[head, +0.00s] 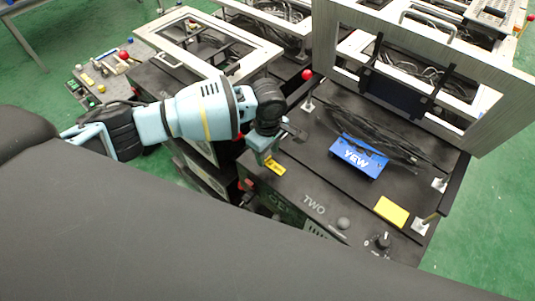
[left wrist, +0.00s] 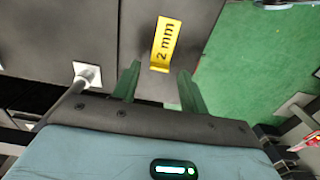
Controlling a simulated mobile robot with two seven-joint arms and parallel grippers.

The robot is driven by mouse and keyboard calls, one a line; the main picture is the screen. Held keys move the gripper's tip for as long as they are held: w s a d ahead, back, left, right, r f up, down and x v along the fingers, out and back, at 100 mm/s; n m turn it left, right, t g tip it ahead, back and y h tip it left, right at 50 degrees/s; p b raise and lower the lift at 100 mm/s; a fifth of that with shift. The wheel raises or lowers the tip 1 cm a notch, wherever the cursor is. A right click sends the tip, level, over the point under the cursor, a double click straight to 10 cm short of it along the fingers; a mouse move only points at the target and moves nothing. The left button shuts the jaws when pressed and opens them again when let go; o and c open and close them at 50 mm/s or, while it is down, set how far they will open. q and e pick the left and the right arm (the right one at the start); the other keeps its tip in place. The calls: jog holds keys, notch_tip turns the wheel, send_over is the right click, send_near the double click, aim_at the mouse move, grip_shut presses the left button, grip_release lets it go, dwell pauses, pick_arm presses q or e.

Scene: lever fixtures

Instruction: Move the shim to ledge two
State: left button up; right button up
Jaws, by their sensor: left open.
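The shim, a small yellow piece marked "2 mm" (left wrist: 165,42), lies on a dark surface in the left wrist view. In the head view it is the small yellow piece (head: 274,166) at the left front corner of the bench top marked TWO (head: 314,204). My left gripper (left wrist: 158,80) is open, its two green fingers pointing at the shim. The shim's near end shows between the fingertips, most of it beyond them; I cannot tell whether they touch. In the head view the left gripper (head: 262,148) is just above the shim. My right gripper is not in view.
A blue block marked YEW (head: 358,157) and black cables lie on the bench top. A yellow block (head: 391,212) and a knob (head: 382,241) are near its right front. A red-topped post (head: 307,76) stands behind my gripper. An upright metal frame (head: 500,110) is at the back.

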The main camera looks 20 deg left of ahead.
aim_at(268, 158)
pick_arm(q)
notch_tip(268, 158, up, 11)
jog(key=p, duration=0.1)
jog(key=shift+f, duration=0.2)
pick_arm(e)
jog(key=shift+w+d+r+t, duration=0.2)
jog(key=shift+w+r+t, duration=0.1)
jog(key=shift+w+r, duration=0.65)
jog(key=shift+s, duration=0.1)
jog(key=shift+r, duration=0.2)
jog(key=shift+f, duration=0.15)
